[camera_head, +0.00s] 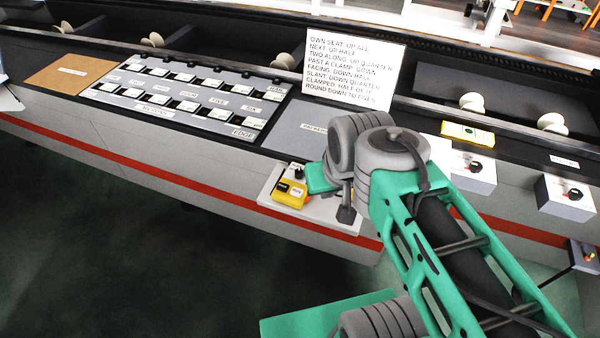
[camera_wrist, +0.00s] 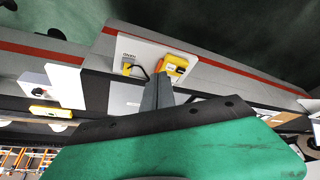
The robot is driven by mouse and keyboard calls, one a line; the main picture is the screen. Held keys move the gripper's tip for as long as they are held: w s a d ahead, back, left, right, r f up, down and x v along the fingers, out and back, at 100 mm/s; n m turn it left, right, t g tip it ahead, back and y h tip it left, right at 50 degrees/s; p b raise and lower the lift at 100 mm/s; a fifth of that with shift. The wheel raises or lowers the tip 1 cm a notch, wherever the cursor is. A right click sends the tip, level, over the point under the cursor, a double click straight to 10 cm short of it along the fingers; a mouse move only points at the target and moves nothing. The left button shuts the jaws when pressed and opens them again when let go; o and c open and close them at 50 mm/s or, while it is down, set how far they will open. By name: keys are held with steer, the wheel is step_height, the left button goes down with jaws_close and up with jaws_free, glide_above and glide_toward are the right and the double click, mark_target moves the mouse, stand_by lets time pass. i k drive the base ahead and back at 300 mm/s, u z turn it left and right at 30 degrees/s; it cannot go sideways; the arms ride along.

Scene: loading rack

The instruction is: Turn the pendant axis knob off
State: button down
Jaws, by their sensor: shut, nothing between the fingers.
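A yellow pendant box (camera_head: 289,195) with pale labels lies on a white plate at the front edge of the bench. A small black knob (camera_head: 298,171) shows at its back end. Its setting is too small to read. In the wrist view the pendant (camera_wrist: 176,66) is close to the fingertips, and its knob cannot be made out clearly. My gripper (camera_head: 346,213) is shut and empty, to the right of the pendant and apart from the knob in the head view. Its fingers also show in the wrist view (camera_wrist: 159,84).
The white plate (camera_head: 333,211) juts out past the bench front. A written sign (camera_head: 352,68) stands behind it, and a labelled button panel (camera_head: 190,95) is to the left. The floor in front is clear.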

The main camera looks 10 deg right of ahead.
mark_target(299, 171)
steer(key=u, duration=0.3)
steer(key=k, duration=0.4)
steer(key=u, duration=1.55)
steer(key=i, duration=0.8)
steer(key=z, duration=0.25)
